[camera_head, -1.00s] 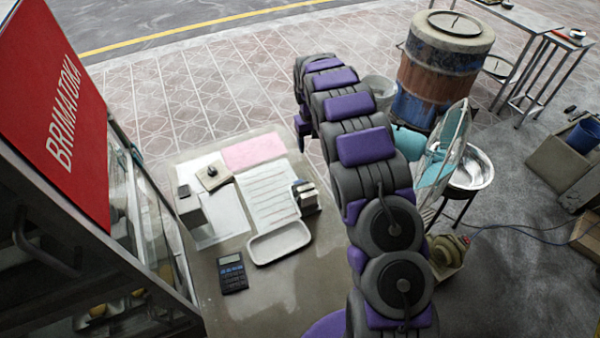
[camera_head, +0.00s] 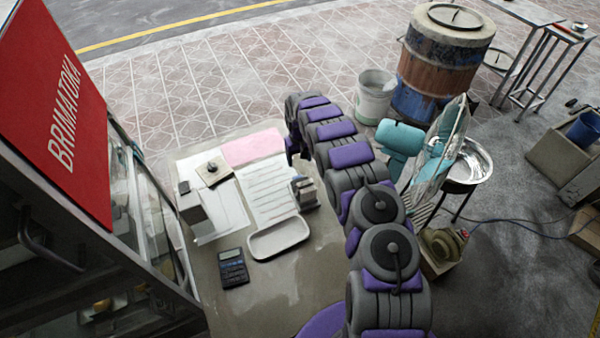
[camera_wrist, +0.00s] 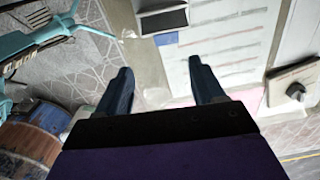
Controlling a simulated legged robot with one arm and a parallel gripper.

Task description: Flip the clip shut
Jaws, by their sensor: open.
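No clip stands out clearly in either view. A beige square piece with a dark knob (camera_head: 213,172) lies on white paper on the table; it also shows at the right of the wrist view (camera_wrist: 294,90). A lined sheet (camera_head: 268,192) lies beside it, with a small grey box (camera_head: 304,192) at its right edge. My gripper (camera_wrist: 163,82) is open and empty in the wrist view, fingers apart, with the lined sheet (camera_wrist: 228,60) beyond the right finger. In the head view my arm's far end hangs near the table's right edge, its fingers hard to make out.
The table (camera_head: 290,275) also holds a white tray (camera_head: 279,239), a calculator (camera_head: 233,267), a pink sheet (camera_head: 252,147) and a pale block (camera_head: 194,208). A red sign (camera_head: 55,110) and glass case stand left. A fan (camera_head: 436,150), barrel oven (camera_head: 447,60) and bucket (camera_head: 374,97) stand right.

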